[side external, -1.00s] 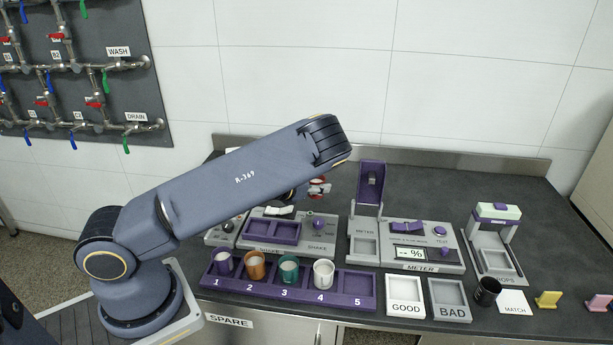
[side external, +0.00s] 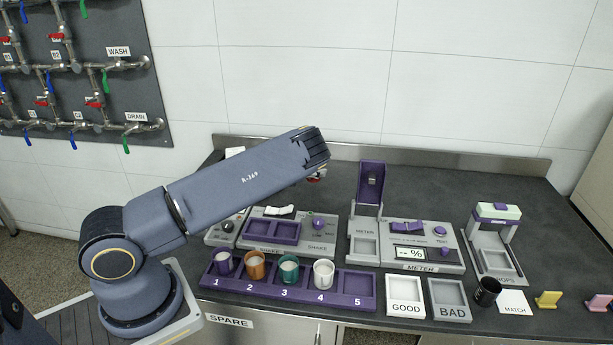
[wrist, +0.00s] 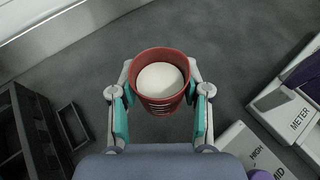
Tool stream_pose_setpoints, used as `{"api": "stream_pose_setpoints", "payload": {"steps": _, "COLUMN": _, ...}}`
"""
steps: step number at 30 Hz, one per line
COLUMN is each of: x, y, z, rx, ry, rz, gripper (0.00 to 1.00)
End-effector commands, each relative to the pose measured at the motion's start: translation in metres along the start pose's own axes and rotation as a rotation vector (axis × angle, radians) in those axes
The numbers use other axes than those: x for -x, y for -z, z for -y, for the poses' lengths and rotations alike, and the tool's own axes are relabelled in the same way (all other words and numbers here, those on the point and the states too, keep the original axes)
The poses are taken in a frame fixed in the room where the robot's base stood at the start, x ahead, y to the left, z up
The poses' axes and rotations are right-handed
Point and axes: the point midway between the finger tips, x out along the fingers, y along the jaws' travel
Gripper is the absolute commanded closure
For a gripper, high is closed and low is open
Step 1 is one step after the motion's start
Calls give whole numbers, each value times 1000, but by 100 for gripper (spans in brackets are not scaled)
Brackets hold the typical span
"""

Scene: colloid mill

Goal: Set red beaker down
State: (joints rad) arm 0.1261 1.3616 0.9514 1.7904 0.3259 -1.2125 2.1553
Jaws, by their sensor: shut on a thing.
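A red beaker (wrist: 160,104) with white contents shows in the wrist view. My gripper (wrist: 160,112) is shut on it, with one teal-padded finger on each side of the beaker. Bare dark counter shows around the beaker; I cannot tell whether its base touches the counter. In the side view only a small red bit of the beaker (side external: 318,173) shows below the end of my arm, and the gripper is mostly hidden there.
The purple rack (side external: 335,294) holds beakers in places 1 to 4; place 5 is empty. Behind it stand the shake station (side external: 290,228) and the meter (side external: 408,266). The GOOD tray (side external: 404,288) and BAD tray (side external: 449,291) are empty. A black cup (side external: 487,291) stands to their right.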

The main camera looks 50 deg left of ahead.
Motion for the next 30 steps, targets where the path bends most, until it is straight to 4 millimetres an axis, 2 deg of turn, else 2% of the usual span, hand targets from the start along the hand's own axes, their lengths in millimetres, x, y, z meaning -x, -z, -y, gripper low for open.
{"api": "stream_pose_setpoints", "payload": {"steps": 1, "x": -12, "y": 11, "z": -2, "rx": 1, "ry": 1, "rz": -6, "gripper": 94}}
{"api": "stream_pose_setpoints", "payload": {"steps": 3, "x": -27, "y": 19, "z": -4, "rx": 0, "ry": 2, "rz": -5, "gripper": 94}}
{"api": "stream_pose_setpoints", "payload": {"steps": 7, "x": -44, "y": 27, "z": -6, "rx": 0, "ry": 0, "rz": -3, "gripper": 94}}
{"api": "stream_pose_setpoints", "payload": {"steps": 13, "x": -57, "y": 35, "z": -8, "rx": 1, "ry": 0, "rz": -4, "gripper": 94}}
{"api": "stream_pose_setpoints", "payload": {"steps": 19, "x": -68, "y": 61, "z": -8, "rx": 2, "ry": 0, "rz": -4, "gripper": 94}}
{"api": "stream_pose_setpoints", "payload": {"steps": 30, "x": -70, "y": 65, "z": -7, "rx": 0, "ry": 0, "rz": -3, "gripper": 94}}
